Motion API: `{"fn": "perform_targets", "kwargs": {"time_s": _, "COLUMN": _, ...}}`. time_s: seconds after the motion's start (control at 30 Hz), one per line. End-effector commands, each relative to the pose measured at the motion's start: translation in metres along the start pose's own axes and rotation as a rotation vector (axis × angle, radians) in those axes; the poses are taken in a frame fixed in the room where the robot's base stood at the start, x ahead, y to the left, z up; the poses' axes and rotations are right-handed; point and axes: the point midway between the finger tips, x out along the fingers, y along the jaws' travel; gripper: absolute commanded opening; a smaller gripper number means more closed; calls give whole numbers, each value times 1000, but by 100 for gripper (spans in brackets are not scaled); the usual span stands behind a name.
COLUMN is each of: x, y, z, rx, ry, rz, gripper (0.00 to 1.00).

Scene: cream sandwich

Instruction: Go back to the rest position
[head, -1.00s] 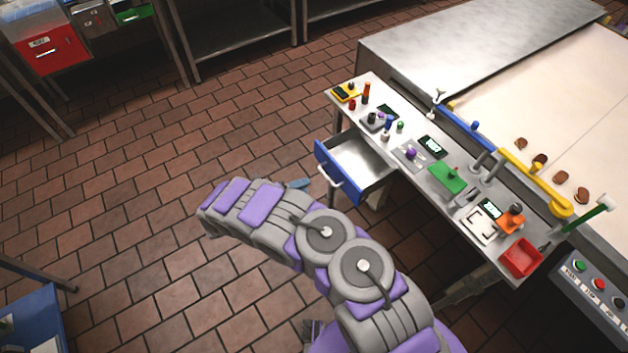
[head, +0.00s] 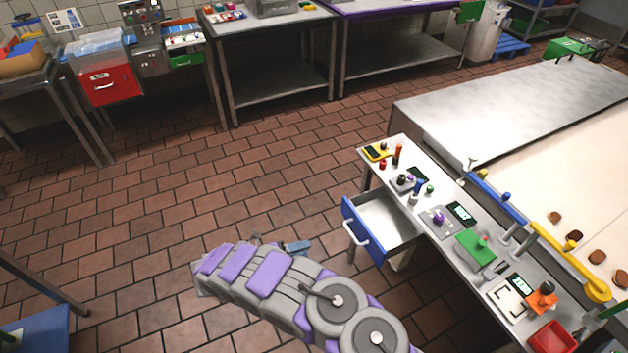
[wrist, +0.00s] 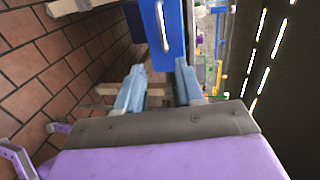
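My grey and purple arm reaches across the lower middle of the head view. My gripper (head: 290,247) is mostly hidden behind it, with only a blue piece showing, left of the open drawer (head: 358,240). In the wrist view, the two pale blue fingers of my gripper (wrist: 160,88) stand apart with nothing seen between them. The blue drawer front (wrist: 174,52) with its pale handle (wrist: 162,28) lies just beyond the fingers, and I see no contact.
The drawer juts from a narrow metal table (head: 449,246) holding several small tools and a red bin (head: 553,338). A conveyor (head: 540,165) runs behind it. Brick-tiled floor (head: 220,190) is open to the left. A blue cart (head: 40,328) stands at lower left.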

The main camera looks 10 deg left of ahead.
Motion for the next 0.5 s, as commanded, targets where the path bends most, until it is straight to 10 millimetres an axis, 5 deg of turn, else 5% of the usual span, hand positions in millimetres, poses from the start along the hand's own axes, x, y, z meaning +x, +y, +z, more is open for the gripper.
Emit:
{"fn": "perform_targets", "kwargs": {"time_s": 0.27, "x": 10, "y": -15, "z": 0, "rx": 46, "ry": 25, "rz": -4, "gripper": 37}}
{"fn": "perform_targets", "kwargs": {"time_s": 0.5, "x": 60, "y": -93, "z": -14, "rx": 317, "ry": 178, "rz": -17, "gripper": 37}}
